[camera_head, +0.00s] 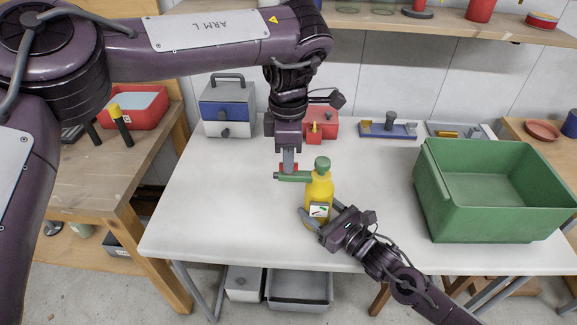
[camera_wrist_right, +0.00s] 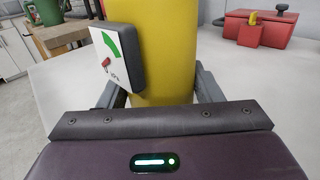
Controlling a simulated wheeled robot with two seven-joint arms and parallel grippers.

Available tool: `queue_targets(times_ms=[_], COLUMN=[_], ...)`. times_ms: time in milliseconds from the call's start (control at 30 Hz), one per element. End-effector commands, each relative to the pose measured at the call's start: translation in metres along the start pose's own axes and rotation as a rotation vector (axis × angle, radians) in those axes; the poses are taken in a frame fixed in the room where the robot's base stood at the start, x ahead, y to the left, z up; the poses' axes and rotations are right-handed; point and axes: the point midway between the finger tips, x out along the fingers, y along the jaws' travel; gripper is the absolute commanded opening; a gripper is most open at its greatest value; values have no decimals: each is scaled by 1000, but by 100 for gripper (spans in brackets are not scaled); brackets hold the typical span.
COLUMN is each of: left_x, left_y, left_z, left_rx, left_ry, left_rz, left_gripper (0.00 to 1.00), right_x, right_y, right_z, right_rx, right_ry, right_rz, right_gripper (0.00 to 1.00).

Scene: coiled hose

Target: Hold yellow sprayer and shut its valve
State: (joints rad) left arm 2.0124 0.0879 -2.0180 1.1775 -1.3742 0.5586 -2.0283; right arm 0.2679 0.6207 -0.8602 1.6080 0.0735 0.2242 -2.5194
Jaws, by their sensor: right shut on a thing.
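The yellow sprayer (camera_head: 318,190) stands upright near the table's front, with a green cap and a green nozzle (camera_head: 296,177) pointing left. A red valve part (camera_head: 284,168) shows on top of the nozzle. My right gripper (camera_head: 317,219) is shut on the lower body of the sprayer; the yellow body (camera_wrist_right: 165,45) fills the middle of the right wrist view. A small sign plate (camera_wrist_right: 111,62) is on its side. My left gripper (camera_head: 288,168) points down at the red valve part and overlaps it; its finger gap and any contact are unclear.
A large green crate (camera_head: 440,205) stands at the right of the white table (camera_head: 200,215). A blue-and-grey drawer box (camera_head: 228,108), a red box (camera_head: 322,121) and a blue tray (camera_head: 388,130) are along the back. The table's left part is clear.

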Motion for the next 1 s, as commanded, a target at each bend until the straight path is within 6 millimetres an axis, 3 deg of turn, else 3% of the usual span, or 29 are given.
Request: queue_targets(times_ms=[700, 1000], left_x=[-55, -58], left_y=[0, 0], left_z=[0, 0], left_rx=[0, 0], left_ry=[0, -1], left_rz=[2, 0], left_gripper=[21, 21], right_x=[0, 0], right_y=[0, 0], right_z=[-1, -1], right_rx=[1, 1], right_ry=[2, 2], right_rz=[0, 0], right_gripper=[26, 26])
